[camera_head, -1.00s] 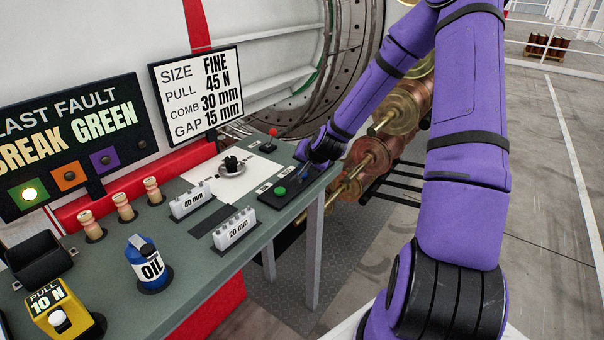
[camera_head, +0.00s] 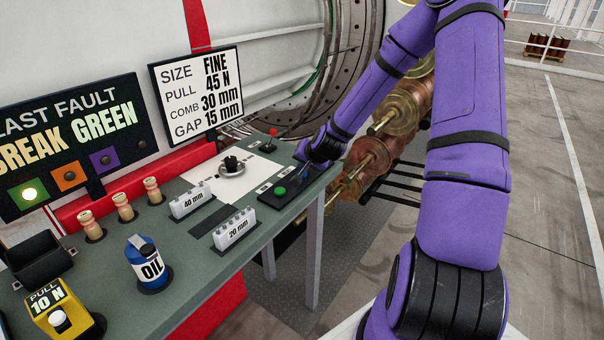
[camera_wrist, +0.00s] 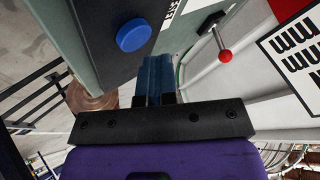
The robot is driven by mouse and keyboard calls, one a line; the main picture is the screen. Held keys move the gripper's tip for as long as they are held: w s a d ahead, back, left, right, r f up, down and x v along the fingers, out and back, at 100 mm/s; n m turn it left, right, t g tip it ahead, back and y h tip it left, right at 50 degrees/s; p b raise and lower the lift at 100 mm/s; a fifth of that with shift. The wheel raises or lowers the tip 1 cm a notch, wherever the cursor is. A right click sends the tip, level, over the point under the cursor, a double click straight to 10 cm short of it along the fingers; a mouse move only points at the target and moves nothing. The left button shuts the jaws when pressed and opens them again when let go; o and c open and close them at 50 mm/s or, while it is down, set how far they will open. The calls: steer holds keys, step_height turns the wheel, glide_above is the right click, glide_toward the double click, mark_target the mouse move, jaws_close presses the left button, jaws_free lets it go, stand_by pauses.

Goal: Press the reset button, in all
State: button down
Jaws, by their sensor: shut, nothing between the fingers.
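A blue round button (camera_wrist: 134,36) stands on a black panel in the wrist view. My gripper (camera_wrist: 155,68) is shut and empty, its fingertips over the panel beside the blue button; I cannot tell whether they touch the panel. In the head view my gripper (camera_head: 304,179) is at the far right end of the bench, above the black control panel (camera_head: 268,198). A green button (camera_head: 281,191) sits on that panel, left of my gripper.
A red-knobbed lever (camera_head: 273,132) stands behind the panel, and its knob shows in the wrist view (camera_wrist: 226,56). The bench (camera_head: 180,255) holds a 40 mm block (camera_head: 190,202), a 20 mm block (camera_head: 236,231) and an oil can (camera_head: 150,265). Copper-coloured spools (camera_head: 368,157) are beyond my gripper.

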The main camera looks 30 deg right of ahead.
steer(key=shift+f, duration=0.15)
steer(key=shift+f, duration=0.25)
steer(key=shift+f, duration=0.45)
stand_by(1.0)
steer(key=shift+r, duration=0.85)
steer(key=shift+r, duration=2.5)
